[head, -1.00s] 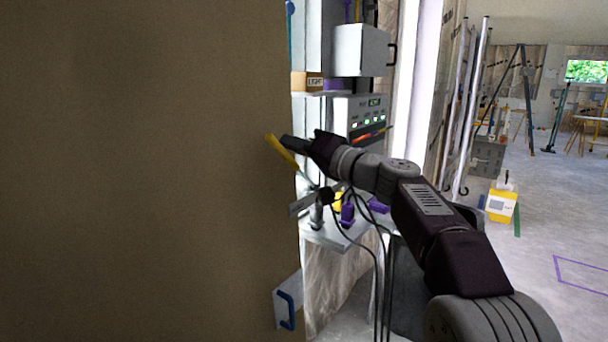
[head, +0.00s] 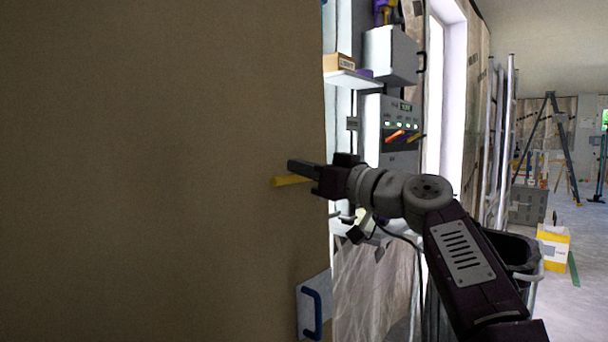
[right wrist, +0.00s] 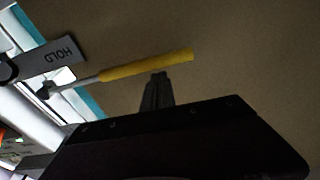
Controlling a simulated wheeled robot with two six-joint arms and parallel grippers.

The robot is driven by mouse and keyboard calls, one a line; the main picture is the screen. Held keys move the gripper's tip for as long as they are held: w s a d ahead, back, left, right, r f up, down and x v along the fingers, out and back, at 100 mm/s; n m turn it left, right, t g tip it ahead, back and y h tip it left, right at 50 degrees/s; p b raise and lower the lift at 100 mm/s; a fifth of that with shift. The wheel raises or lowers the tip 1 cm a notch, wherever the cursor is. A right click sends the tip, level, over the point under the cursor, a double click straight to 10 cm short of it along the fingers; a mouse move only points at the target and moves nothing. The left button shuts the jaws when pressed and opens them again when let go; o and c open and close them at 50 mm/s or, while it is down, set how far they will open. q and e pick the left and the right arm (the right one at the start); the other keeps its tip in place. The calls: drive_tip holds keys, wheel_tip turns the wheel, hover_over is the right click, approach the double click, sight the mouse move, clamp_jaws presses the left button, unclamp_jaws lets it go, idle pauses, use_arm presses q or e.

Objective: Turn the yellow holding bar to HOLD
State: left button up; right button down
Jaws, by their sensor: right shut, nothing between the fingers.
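The yellow holding bar (head: 290,181) shows in the head view in front of the large brown panel (head: 160,170), near its right edge. It now lies close to level there, and its inner end is hidden behind my right gripper (head: 298,165). In the right wrist view the yellow handle (right wrist: 150,66) runs on a thin metal rod to a dark pivot at left. A grey plate marked HOLD (right wrist: 60,57) is beside the rod. My right gripper's fingers (right wrist: 158,90) are shut and empty, just beside the handle; I cannot tell if they touch it. My left gripper is not in view.
A blue handle (head: 315,313) on a pale plate is at the panel's lower right edge. Behind stand a control box (head: 400,125) with lit buttons, a white cabinet (head: 390,55) and a shelf. Open floor with a stepladder (head: 560,145) lies at far right.

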drive_tip(key=shift+f+n+b, duration=0.3)
drive_tip(key=shift+f+b, duration=0.05)
drive_tip(key=shift+f, duration=0.15)
drive_tip(key=shift+f, duration=0.1)
